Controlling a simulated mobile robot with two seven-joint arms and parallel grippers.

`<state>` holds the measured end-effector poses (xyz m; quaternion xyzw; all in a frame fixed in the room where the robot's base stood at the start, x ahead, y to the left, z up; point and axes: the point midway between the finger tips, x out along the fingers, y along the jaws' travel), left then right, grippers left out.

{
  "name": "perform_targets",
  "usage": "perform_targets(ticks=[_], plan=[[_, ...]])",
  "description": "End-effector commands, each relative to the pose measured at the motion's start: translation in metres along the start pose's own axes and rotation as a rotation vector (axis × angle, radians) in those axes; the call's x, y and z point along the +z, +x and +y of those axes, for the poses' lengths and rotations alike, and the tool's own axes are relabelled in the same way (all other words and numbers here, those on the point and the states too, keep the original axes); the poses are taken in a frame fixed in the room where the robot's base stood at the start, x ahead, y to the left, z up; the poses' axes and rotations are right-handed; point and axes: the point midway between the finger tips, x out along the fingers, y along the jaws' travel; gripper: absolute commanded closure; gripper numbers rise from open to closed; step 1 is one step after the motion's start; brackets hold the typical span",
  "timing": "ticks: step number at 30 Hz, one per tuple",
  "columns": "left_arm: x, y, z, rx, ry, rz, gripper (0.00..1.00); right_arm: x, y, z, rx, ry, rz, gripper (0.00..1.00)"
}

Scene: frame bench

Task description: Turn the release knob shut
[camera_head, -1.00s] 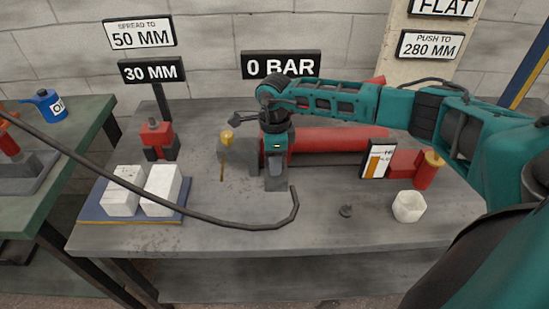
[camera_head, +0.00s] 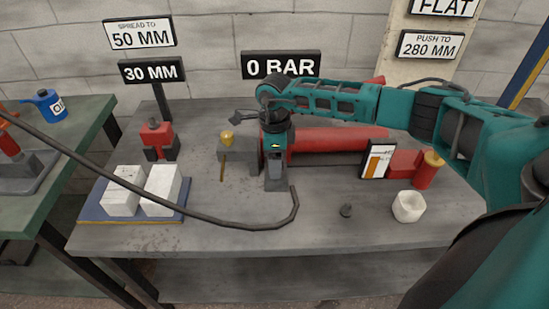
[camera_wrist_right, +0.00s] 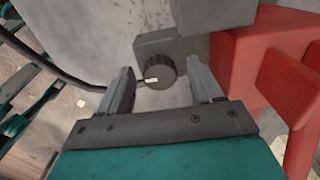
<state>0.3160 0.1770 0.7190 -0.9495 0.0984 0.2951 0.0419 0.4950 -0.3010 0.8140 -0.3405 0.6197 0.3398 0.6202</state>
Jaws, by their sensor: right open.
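The release knob (camera_wrist_right: 160,72) is a dark, ribbed round knob with a small white pointer, on a grey block (camera_wrist_right: 178,46) beside a red body. In the right wrist view it lies between my right gripper's two fingers (camera_wrist_right: 162,84), with a gap visible on each side; whether the fingertips reach its depth is unclear. In the head view my right gripper (camera_head: 276,182) points down in front of the red cylinder (camera_head: 335,139) and hides the knob. My left gripper does not show.
A black hose (camera_head: 230,226) curves across the bench. White blocks (camera_head: 161,188) lie on a blue tray at left. A sign (camera_head: 281,65) reads 0 BAR.

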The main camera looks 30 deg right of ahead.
Motion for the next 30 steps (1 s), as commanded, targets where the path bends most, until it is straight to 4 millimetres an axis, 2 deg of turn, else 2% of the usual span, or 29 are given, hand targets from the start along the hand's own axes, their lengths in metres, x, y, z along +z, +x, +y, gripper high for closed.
perform_targets(ticks=[6, 10, 24, 30], plan=[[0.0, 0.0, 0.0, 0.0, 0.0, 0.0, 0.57, 0.0, -0.001, 0.0, 0.001, -0.002, 0.0, 0.35], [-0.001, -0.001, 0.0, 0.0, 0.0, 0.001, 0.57, 0.001, -0.012, 0.0, -0.001, -0.001, -0.002, 0.35], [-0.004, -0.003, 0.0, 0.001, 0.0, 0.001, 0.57, 0.0, -0.107, -0.001, -0.003, -0.001, -0.002, 0.35], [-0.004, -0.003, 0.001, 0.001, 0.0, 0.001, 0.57, 0.0, -0.126, 0.0, 0.0, -0.001, 0.0, 0.35]])
